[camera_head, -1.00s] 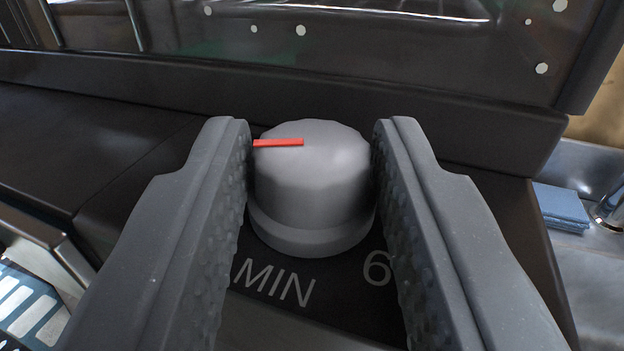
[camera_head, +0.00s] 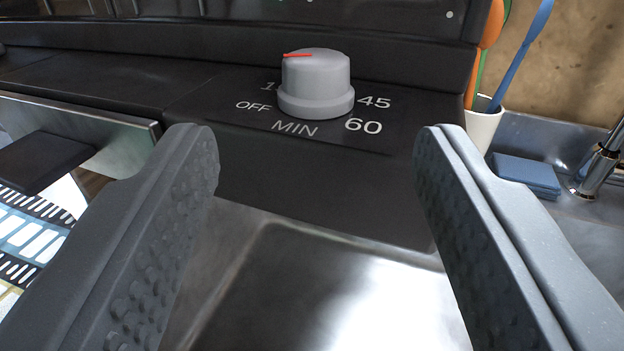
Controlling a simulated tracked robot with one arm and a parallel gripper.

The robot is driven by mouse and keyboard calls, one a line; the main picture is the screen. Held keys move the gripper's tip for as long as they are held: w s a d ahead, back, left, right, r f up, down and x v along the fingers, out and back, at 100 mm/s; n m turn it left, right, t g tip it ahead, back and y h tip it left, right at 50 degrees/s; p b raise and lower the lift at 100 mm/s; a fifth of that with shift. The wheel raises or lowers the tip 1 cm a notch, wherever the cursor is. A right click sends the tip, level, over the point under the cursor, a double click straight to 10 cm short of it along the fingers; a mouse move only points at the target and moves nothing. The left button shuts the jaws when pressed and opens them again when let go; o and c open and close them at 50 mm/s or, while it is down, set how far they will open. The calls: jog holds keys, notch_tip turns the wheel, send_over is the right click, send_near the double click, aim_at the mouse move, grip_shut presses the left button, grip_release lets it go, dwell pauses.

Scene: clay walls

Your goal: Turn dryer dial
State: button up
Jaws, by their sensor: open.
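The grey dryer dial (camera_head: 316,82) stands on a black panel marked OFF, MIN, 45 and 60, with another number partly hidden behind the dial. Its red pointer mark (camera_head: 298,55) lies on the top face and points left. My gripper (camera_head: 315,140) is wide open and empty. Its two fingers are apart from the dial, nearer the camera, with the dial beyond and above the gap between the fingertips.
A bright metal surface (camera_head: 300,285) lies below the panel. On the right are a white cup (camera_head: 482,128) with utensils, a folded blue cloth (camera_head: 525,175) and a metal faucet (camera_head: 600,165). A drawer-like metal edge (camera_head: 80,125) is at left.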

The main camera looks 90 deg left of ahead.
jog(key=d, duration=0.6)
jog(key=shift+s+d, duration=0.15)
jog(key=shift+s, duration=0.05)
jog(key=shift+w, duration=0.1)
